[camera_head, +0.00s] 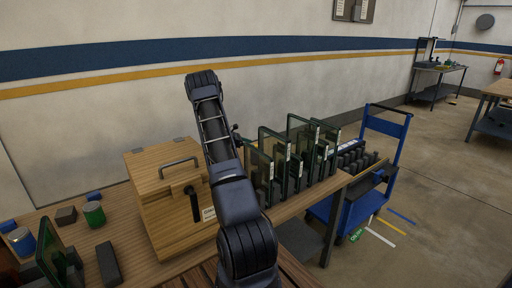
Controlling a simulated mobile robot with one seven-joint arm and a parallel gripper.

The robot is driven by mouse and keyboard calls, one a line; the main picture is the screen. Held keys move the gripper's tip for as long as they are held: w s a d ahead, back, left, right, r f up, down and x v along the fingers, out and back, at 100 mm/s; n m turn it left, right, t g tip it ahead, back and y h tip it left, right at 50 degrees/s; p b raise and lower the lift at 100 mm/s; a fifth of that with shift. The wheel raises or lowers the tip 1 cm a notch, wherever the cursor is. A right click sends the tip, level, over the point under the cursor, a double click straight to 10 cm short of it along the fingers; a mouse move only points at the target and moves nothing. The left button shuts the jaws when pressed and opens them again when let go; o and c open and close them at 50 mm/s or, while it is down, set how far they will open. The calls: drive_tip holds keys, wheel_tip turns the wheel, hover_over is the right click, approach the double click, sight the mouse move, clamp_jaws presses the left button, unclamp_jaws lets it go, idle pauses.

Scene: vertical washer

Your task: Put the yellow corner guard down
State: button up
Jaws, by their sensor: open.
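I do not see a yellow corner guard anywhere in the head view. My dark arm rises from the bottom middle of the picture, up past the right side of the wooden box, to a joint high in front of the wall. I cannot make out gripper fingers in this view. I cannot tell whether anything is between them.
A wooden box (160,218) with a top handle stands on the workbench (298,206). Glass panels (275,143) stand upright in a rack to its right. A green cylinder (94,213) and dark blocks are at left. A blue cart (388,127) stands beyond the bench.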

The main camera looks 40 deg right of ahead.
drive_tip(key=s+a+r+m+t+y, duration=0.1)
drive_tip(key=s+a+r+m+y, duration=0.15)
drive_tip(key=a+r, duration=0.55)
drive_tip(key=s+a+r+m+t+y, duration=0.15)
drive_tip(key=s+a+r, duration=0.25)
drive_tip(key=a+r, duration=0.4)
drive_tip(key=s+a+r+m+t+y, duration=0.2)
drive_tip(key=s+a+r+m+y, duration=0.15)
drive_tip(key=s+a+r, duration=0.7)
drive_tip(key=s+a+r+m+t+y, duration=0.1)
drive_tip(key=s+a+m+t+y, duration=0.1)
drive_tip(key=s+a, duration=0.8)
drive_tip(key=s+a+r+m+t+y, duration=0.1)
drive_tip(key=s+a+m+t+y, duration=0.2)
drive_tip(key=s+a, duration=0.7)
drive_tip(key=s+m, duration=0.1)
drive_tip(key=s, duration=0.6)
drive_tip(key=shift+a, duration=0.25)
